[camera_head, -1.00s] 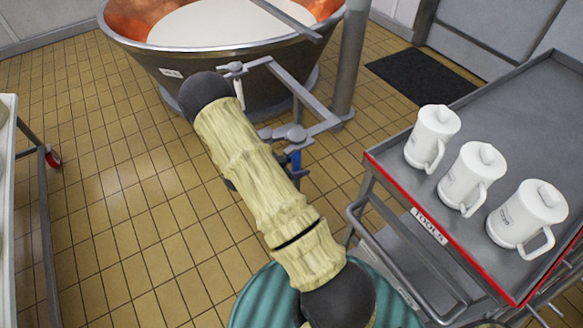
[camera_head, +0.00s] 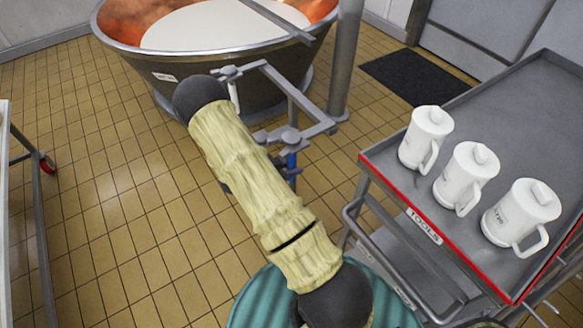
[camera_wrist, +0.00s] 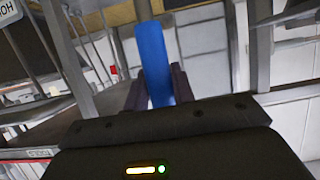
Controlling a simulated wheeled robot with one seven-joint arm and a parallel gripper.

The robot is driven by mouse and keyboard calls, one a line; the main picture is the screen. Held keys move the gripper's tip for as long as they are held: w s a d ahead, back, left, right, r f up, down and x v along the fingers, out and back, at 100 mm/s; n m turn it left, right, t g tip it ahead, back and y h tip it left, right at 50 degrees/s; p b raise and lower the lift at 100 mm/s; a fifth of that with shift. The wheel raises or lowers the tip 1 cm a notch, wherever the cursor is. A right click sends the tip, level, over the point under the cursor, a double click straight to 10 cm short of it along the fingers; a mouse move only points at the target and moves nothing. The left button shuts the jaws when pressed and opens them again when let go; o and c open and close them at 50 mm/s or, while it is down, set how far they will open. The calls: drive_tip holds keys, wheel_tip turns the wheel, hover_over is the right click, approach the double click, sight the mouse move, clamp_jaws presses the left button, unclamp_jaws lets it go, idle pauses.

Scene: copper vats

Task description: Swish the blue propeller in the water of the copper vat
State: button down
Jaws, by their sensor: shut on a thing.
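The copper vat (camera_head: 135,62) stands at the top of the head view, with an orange copper inside and a dark outer wall. Pale, whitish liquid (camera_head: 205,25) fills it. In the wrist view, my gripper (camera_wrist: 157,85) is shut on a long, flat blue piece, the blue propeller (camera_wrist: 151,50), which points up and away between the dark fingers. Its propeller shape cannot be made out. In the head view, only a small blue bit (camera_head: 291,165) shows beside my arm, which hides most of the gripper. The propeller is apart from the liquid, outside the vat on its near side.
A grey tool cart (camera_head: 530,90) with a red edge stands at right, bearing three white lidded jugs (camera_head: 467,175). A steel post (camera_head: 346,60) rises beside the vat. A dark mat (camera_head: 415,78) lies behind. Tiled floor (camera_head: 110,200) is open at left.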

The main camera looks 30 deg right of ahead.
drive_tip(key=shift+r+p, duration=0.5)
drive_tip(key=shift+r, duration=0.2)
drive_tip(key=shift+a, duration=0.1)
drive_tip(key=a+p, duration=0.1)
drive_tip(key=a, duration=0.5)
drive_tip(key=shift+a, duration=0.4)
idle(0.5)
drive_tip(key=a+p, duration=0.1)
drive_tip(key=a, duration=0.8)
drive_tip(key=shift+s+r+p, duration=0.2)
drive_tip(key=shift+r+p, duration=0.1)
drive_tip(key=shift+r, duration=0.1)
idle(0.4)
